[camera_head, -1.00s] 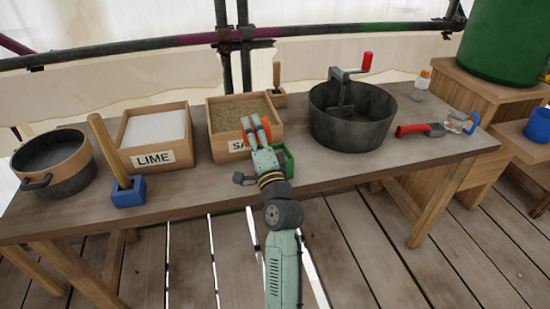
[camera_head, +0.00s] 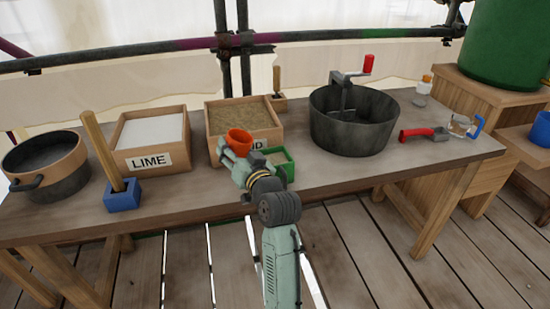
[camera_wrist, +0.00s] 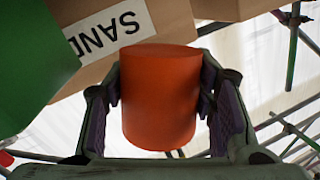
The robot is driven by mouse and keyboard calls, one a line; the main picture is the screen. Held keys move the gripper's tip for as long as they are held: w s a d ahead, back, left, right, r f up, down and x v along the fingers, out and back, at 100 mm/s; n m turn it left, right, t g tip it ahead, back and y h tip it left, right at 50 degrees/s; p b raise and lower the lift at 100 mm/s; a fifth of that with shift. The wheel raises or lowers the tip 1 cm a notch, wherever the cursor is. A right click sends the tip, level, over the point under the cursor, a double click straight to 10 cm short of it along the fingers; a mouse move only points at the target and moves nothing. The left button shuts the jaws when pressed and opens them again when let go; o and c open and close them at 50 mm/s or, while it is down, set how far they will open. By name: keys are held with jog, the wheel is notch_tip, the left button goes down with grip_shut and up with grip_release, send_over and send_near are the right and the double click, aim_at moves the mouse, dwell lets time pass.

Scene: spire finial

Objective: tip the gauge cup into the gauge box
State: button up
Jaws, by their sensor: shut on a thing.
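The gauge cup is orange (camera_head: 239,136) and sits between the fingers of my gripper (camera_head: 235,149), which is shut on it. In the head view it is held in front of the sand box (camera_head: 215,118), with its rim facing up. The wrist view shows the cup (camera_wrist: 160,95) pinched between both fingers (camera_wrist: 160,108); its contents cannot be seen there. The green box (camera_head: 291,166), which seems to be the gauge box, stands on the bench just right of my gripper, partly hidden by it.
The lime box (camera_head: 150,160) stands left of the sand box. A dark mixing pan (camera_head: 350,135) with a red-handled crank stands to the right. A blue block with a wooden handle (camera_head: 123,196) is at the left front. A red-handled trowel (camera_head: 425,133) lies at the right.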

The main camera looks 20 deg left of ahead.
jog(key=f, duration=0.1)
jog(key=f+n+b, duration=0.1)
jog(key=f, duration=0.1)
jog(key=a+f+n+b, duration=0.1)
jog(key=shift+s+a+f, duration=0.1)
jog(key=shift+s+f, duration=0.1)
jog(key=shift+s, duration=0.1)
jog(key=shift+s+a+h+p, duration=0.1)
jog(key=shift+a+h+p, duration=0.05)
jog(key=shift+h+p, duration=0.2)
jog(key=shift+s+a+f+n+g+h, duration=0.15)
jog(key=shift+a+f+n+g+h, duration=0.2)
jog(key=shift+n, duration=0.55)
jog(key=shift+d+r+p, duration=0.1)
jog(key=shift+p, duration=0.2)
